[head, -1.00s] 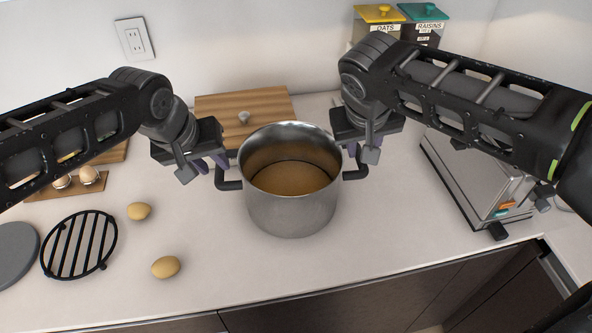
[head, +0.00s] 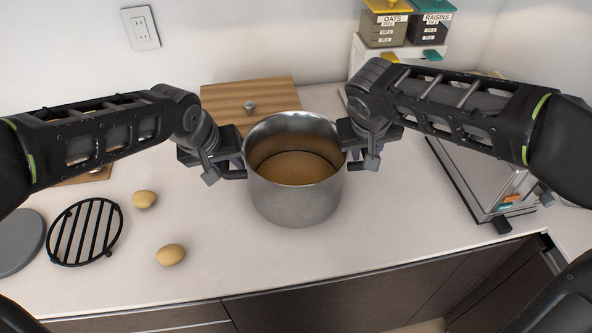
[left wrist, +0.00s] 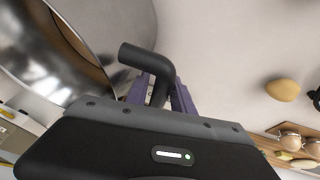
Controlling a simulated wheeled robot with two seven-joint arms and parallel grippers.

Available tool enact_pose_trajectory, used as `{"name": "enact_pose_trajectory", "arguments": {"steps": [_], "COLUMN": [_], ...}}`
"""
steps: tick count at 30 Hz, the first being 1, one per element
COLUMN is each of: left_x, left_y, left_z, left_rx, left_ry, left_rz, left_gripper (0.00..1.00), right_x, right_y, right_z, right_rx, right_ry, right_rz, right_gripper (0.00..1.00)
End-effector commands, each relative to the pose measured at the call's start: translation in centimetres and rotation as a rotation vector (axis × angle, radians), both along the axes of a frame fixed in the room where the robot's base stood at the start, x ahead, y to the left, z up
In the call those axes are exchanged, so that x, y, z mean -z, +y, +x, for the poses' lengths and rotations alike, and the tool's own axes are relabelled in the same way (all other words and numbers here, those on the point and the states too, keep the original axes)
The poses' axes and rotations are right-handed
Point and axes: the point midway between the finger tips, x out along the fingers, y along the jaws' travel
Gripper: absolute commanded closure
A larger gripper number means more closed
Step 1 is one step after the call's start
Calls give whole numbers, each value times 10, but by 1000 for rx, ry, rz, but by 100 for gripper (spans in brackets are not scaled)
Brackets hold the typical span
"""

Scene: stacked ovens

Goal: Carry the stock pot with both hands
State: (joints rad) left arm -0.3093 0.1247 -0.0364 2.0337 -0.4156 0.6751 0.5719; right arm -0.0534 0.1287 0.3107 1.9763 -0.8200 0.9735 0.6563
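The steel stock pot (head: 299,200) stands upright on the counter, with brown content or a reflection inside. My left gripper (head: 238,166) is at its left handle. In the left wrist view, the black handle (left wrist: 132,54) passes between my purple left fingers (left wrist: 163,85). The fingers sit close on either side, but I cannot tell whether they press on it. My right gripper (head: 353,160) is at the pot's right side. It covers the right handle, so its grip on it is hidden.
A wooden board (head: 275,95) with a knob lies behind the pot. Two yellowish, egg-shaped items (head: 144,199) and a black round rack (head: 86,231) lie at left. A metal appliance (head: 500,190) stands at right. The counter's front edge is in front of the pot.

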Motion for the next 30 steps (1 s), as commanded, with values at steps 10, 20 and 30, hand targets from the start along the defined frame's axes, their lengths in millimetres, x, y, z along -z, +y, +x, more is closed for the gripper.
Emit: {"name": "enact_pose_trajectory", "arguments": {"steps": [10, 20, 30], "left_x": [6, 6, 6], "left_y": [-1, -1, -1], "left_z": [3, 3, 3], "left_rx": [0, 0, 1], "left_ry": [-1, -1, -1], "left_rz": [0, 0, 0], "left_gripper": [71, 95, 100], "right_x": [6, 6, 6], "right_y": [-1, -1, -1], "right_z": [3, 3, 2], "right_rx": [0, 1, 1], "right_ry": [-1, -1, -1], "right_rz": [1, 0, 0], "right_gripper": [71, 95, 100]}}
